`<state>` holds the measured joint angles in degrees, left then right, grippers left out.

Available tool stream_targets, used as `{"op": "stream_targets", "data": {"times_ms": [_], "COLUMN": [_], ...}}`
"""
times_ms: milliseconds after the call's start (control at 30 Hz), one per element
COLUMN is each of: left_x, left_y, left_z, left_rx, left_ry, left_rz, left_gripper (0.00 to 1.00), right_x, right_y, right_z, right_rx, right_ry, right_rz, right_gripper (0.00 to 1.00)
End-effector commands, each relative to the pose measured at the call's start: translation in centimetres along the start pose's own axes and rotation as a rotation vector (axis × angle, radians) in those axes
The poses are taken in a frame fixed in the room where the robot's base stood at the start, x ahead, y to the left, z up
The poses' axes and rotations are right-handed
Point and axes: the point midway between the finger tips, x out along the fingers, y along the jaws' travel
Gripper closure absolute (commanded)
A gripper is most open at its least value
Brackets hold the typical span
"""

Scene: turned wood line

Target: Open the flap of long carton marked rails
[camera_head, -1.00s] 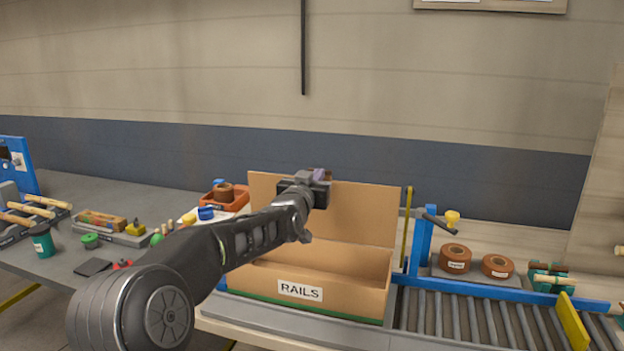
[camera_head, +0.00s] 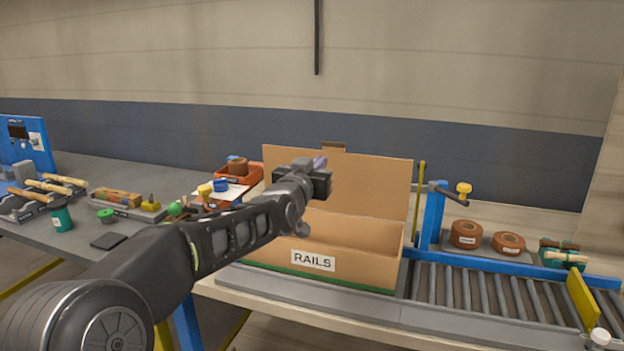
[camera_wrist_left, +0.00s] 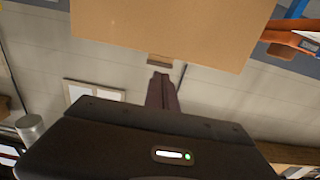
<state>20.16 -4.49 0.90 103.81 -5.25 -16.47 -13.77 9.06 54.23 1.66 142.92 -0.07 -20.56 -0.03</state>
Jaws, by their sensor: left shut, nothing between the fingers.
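The long carton (camera_head: 352,260) labelled RAILS stands on the bench, left of the roller conveyor. Its flap (camera_head: 370,190) stands up at the back and its top is open. A small brown tab sits on the flap's upper edge. My left gripper (camera_head: 322,162) is shut and empty, in front of the flap in the head view; its fingertips are mostly hidden by its body. In the left wrist view the shut fingers (camera_wrist_left: 162,85) point towards the tab on the flap's edge (camera_wrist_left: 160,59). A gap between them cannot be judged surely. My right gripper is not in view.
Blue conveyor rails (camera_head: 510,263) and two brown tape rolls (camera_head: 466,234) are right of the carton. An orange bin (camera_head: 250,177) stands behind left. Tools and small parts crowd the grey bench (camera_head: 150,172) at left.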

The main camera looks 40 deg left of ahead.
Motion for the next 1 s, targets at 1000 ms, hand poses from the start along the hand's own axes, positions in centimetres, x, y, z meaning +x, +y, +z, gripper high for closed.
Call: {"op": "stream_targets", "data": {"times_ms": [1000], "left_x": [-3.9], "left_y": [0.0], "left_z": [-0.1], "left_rx": [0.0], "left_ry": [0.002], "left_rz": [0.0], "left_gripper": [1.0], "right_x": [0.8], "right_y": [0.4], "right_z": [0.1], "right_rx": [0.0], "right_ry": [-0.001], "right_rz": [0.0], "right_gripper": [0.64]}}
